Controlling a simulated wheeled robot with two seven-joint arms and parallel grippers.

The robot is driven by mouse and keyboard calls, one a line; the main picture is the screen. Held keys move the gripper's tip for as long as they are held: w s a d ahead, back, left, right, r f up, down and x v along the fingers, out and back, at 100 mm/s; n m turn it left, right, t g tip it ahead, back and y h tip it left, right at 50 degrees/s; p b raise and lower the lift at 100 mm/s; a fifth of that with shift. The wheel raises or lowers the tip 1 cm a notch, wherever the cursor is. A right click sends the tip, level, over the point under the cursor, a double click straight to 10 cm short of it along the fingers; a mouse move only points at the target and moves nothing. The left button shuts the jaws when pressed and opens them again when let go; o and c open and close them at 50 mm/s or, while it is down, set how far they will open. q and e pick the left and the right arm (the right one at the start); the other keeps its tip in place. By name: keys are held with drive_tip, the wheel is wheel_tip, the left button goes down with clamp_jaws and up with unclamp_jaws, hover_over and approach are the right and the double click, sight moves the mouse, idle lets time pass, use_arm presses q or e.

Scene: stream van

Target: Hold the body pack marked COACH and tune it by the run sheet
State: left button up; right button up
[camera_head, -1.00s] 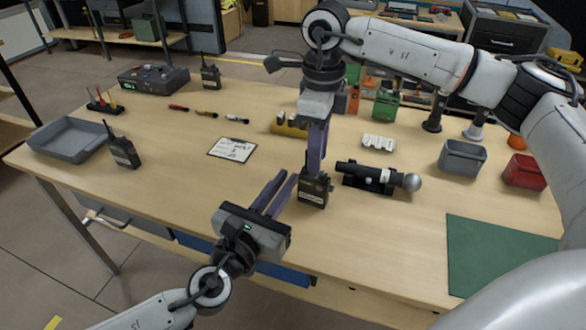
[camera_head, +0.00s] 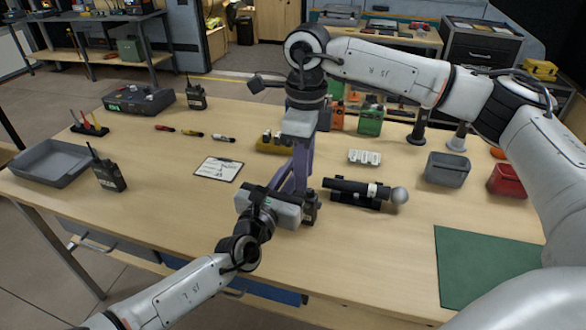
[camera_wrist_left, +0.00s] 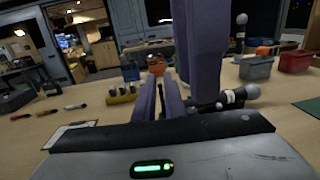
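A dark body pack (camera_head: 311,207) stands upright at the table's front middle, partly hidden by my left gripper; its label cannot be read. My right gripper (camera_head: 301,180) reaches straight down onto it and looks shut on its upper part, though the contact is hidden. My left gripper (camera_head: 284,183) is low at the pack's left. In the left wrist view its two purple fingers (camera_wrist_left: 162,98) are a narrow gap apart, and it looks open. The run sheet may be the clipboard (camera_head: 218,169) left of the grippers; its writing is too small to read.
A microphone (camera_head: 355,189) on a black stand lies right of the pack. Other radios stand at left (camera_head: 107,174) and back (camera_head: 196,97).

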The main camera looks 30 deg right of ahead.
sight(311, 191)
drive_tip(key=d+n+y, duration=0.1)
drive_tip(key=n, duration=0.1)
drive_tip(key=w+d+f+n+y, duration=0.1)
drive_tip(key=d+n, duration=0.1)
drive_tip(key=shift+w+d+f+t, duration=0.2)
drive_tip(key=shift+t, duration=0.2)
drive_tip(key=shift+w+d+n+y, duration=0.2)
drive_tip(key=shift+d+n+y, duration=0.1)
drive_tip(key=shift+d+n, duration=0.15)
drive_tip(key=shift+d+x, duration=0.2)
drive_tip(key=shift+x, duration=0.75)
drive_tip(key=shift+d+x, duration=0.2)
drive_tip(key=shift+x, duration=0.75)
drive_tip(key=shift+d+x, duration=0.25)
drive_tip(key=shift+x, duration=0.65)
drive_tip(key=m, duration=0.2)
drive_tip(key=m+t, duration=0.1)
drive_tip(key=m, duration=0.1)
drive_tip(key=m+h, duration=0.1)
drive_tip(key=m, duration=0.1)
drive_tip(key=shift+s+a+f, duration=0.2)
drive_tip(key=shift+s, duration=0.2)
drive_tip(key=m, duration=0.3)
drive_tip(key=m+t+h, duration=0.1)
drive_tip(key=m, duration=0.2)
drive_tip(key=shift+a+m+h, duration=0.2)
drive_tip(key=shift+m+h, duration=0.1)
drive_tip(key=shift+m, duration=0.05)
